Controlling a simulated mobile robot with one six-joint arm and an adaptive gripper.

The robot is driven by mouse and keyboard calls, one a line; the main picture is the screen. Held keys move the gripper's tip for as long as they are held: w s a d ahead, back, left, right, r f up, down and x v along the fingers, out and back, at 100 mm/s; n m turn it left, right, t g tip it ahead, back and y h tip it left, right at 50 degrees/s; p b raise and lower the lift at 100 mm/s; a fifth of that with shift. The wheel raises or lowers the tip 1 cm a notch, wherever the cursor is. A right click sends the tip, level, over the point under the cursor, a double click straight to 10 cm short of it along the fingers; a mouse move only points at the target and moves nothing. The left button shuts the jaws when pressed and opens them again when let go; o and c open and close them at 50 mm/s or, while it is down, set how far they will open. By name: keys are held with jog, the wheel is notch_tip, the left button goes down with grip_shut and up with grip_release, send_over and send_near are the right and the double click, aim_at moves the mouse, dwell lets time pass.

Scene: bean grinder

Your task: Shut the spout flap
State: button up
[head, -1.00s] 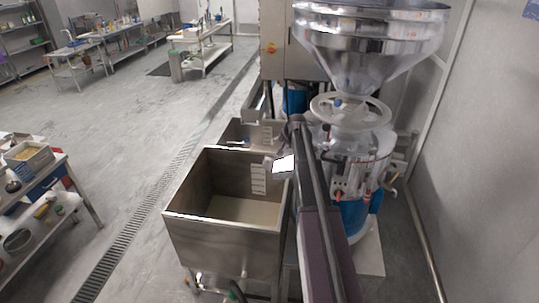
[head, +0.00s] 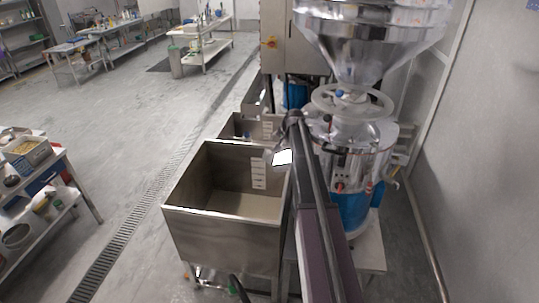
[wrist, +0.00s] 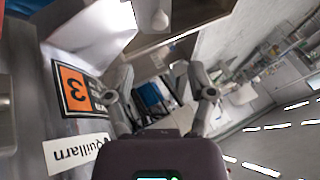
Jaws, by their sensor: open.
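The grinder (head: 352,160) is a tall steel machine with a wide hopper (head: 370,40), standing right of and behind my arm. In the wrist view a bright metal surface (wrist: 95,35), which may be part of its spout, lies at upper left. A pale rounded knob on a rod (wrist: 158,18) hangs at the top centre. I cannot clearly make out the flap or its position. My gripper (wrist: 161,72) is open and empty, its fingers spread below the knob, with no clear contact. In the head view my arm hides much of the spout area.
A steel bin (head: 225,240) stands left of my arm, with another bin (head: 232,127) behind it. A side table (head: 80,190) is at far left. A wall (head: 490,150) closes the right. The floor between (head: 120,130) is clear.

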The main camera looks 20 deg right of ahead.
aim_at(269, 151)
jog(key=shift+b+x, duration=4.15)
jog(key=shift+x, duration=1.15)
